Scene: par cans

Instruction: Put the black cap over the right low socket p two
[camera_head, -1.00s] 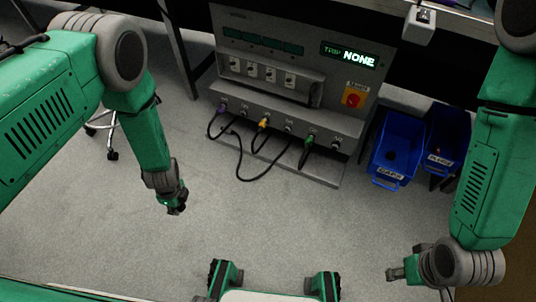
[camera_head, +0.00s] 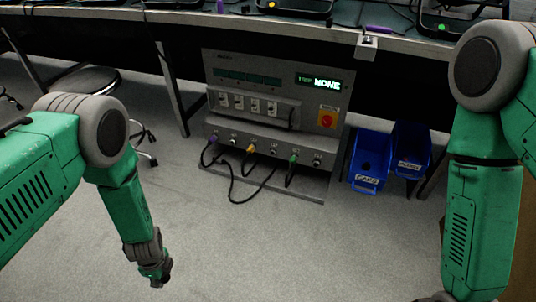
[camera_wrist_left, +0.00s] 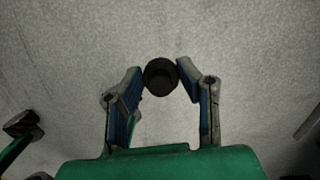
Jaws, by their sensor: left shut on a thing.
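My left gripper (camera_head: 157,276) hangs low at the left in the head view, over the floor and away from the panel. In the left wrist view, its fingers (camera_wrist_left: 160,75) are shut on a round black cap (camera_wrist_left: 160,77) at their tips. The cap is hard to make out in the head view. The grey panel (camera_head: 315,118) has a low sloped row of sockets. The rightmost low socket (camera_head: 317,162) looks bare; its label is too small to read. My right gripper is out of view below the picture; only its arm shows.
Purple, yellow (camera_head: 250,149) and green (camera_head: 293,158) plugs with black cables sit in other low sockets. A blue caps bin (camera_head: 367,183) and another blue bin (camera_head: 407,170) stand right of the panel. A stool (camera_head: 85,80) is at left. Floor before the panel is clear.

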